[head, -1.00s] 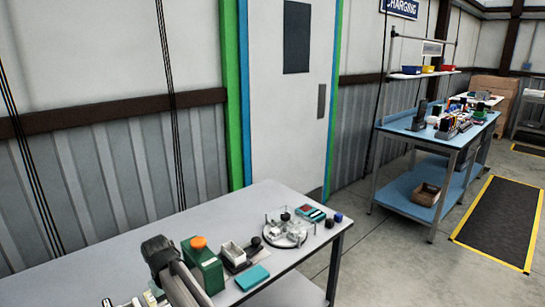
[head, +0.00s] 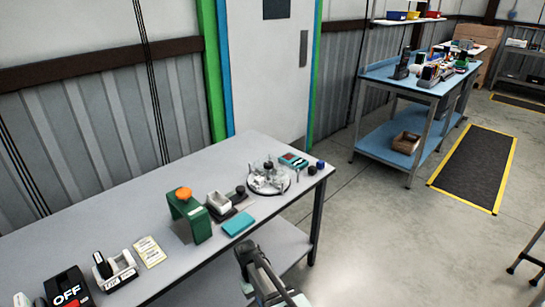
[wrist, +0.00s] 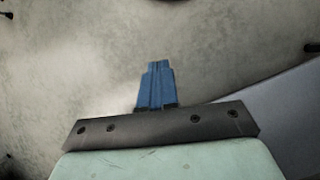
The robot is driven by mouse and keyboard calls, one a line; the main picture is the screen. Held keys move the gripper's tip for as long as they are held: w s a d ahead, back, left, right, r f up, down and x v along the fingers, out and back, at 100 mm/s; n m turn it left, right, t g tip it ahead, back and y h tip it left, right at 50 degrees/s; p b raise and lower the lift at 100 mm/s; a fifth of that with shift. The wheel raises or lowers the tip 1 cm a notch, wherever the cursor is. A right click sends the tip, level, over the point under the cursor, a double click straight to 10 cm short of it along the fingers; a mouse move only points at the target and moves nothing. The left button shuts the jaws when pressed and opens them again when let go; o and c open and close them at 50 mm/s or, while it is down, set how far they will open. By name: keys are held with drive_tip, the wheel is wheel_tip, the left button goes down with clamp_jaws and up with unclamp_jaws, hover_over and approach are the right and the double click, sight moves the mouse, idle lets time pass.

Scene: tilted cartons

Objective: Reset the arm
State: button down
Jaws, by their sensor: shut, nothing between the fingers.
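My gripper (wrist: 155,68) shows in the wrist view with its blue fingers pressed together and nothing between them. Bare grey floor (wrist: 60,60) lies behind the fingers in that view. In the head view my arm (head: 262,277) rises at the bottom middle, just off the front edge of the grey table (head: 95,215). I cannot make out the fingers in the head view.
The table holds a green block with an orange knob (head: 190,217), a teal box (head: 238,224), a round clear fixture (head: 268,179), a white holder (head: 115,270) and a black OFF box (head: 67,289). A blue workbench (head: 400,85) stands behind right. Floor right of the table is open.

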drive_tip(key=s+d+f+m+g+y, duration=0.1)
drive_tip(key=s+d+f+m+g, duration=0.15)
drive_tip(key=s+d+f, duration=1.05)
drive_tip(key=s+d+f+m+y, duration=0.1)
drive_tip(key=s+d+f, duration=0.2)
drive_tip(key=s, duration=0.4)
drive_tip(key=s+d+f+m+y, duration=0.1)
drive_tip(key=s+d+f+m, duration=0.1)
drive_tip(key=s, duration=0.5)
drive_tip(key=shift+s+d+f, duration=0.15)
drive_tip(key=shift+d+f, duration=0.35)
drive_tip(key=shift+d, duration=0.75)
